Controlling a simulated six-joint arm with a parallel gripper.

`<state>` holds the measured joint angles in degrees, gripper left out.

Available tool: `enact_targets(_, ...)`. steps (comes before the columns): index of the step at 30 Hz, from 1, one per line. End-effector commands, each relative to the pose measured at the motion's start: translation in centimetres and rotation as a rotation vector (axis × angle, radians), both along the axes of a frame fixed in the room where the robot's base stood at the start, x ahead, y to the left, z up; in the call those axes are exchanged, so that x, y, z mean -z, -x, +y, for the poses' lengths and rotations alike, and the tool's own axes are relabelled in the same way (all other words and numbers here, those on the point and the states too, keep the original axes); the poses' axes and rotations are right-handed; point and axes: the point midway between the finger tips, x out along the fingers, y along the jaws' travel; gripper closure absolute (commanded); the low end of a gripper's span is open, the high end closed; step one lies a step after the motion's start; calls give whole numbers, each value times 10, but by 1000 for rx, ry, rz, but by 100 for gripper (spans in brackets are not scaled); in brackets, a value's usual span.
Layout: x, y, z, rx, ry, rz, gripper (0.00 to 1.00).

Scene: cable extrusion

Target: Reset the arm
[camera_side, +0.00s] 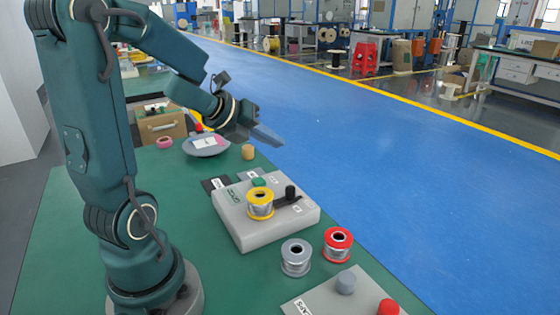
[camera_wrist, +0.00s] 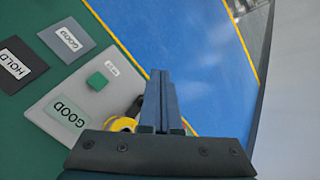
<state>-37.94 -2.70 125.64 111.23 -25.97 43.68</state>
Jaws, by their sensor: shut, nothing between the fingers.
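My gripper (camera_side: 267,136) is shut and empty, held in the air above the far part of the green table (camera_side: 72,215). Its two fingers lie together in the wrist view (camera_wrist: 160,84). In the wrist view my fingers and gripper body hide part of the box (camera_wrist: 88,90) and most of the yellow spool (camera_wrist: 121,125).
A grey spool (camera_side: 296,258) and a red spool (camera_side: 338,245) stand in front of the box. A panel with a grey and a red button (camera_side: 388,307) is at the front. A scale-like dish (camera_side: 206,147) and a tan cylinder (camera_side: 248,152) stand at the back.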

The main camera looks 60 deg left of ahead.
Motion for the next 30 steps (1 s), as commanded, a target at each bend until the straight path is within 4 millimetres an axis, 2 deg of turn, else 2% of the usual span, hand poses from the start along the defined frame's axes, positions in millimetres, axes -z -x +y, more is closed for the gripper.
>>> enact_targets(1,-20,-11,-18,-3,10,-77,100)
enact_targets(3,-44,-20,-33,-74,70,-180,100)
enact_targets(6,-71,-23,-49,-210,203,-308,100)
enact_targets(9,-89,-17,-61,-370,386,-404,100)
enact_targets(12,-95,-3,-71,-548,600,-452,100)
enact_targets(17,-79,29,-91,-857,964,-413,100)
enact_targets(21,-50,65,-120,-1153,1251,-262,100)
enact_targets(25,-26,97,-148,-1420,1424,-82,100)
enact_targets(30,-7,126,-172,-1685,1504,89,100)
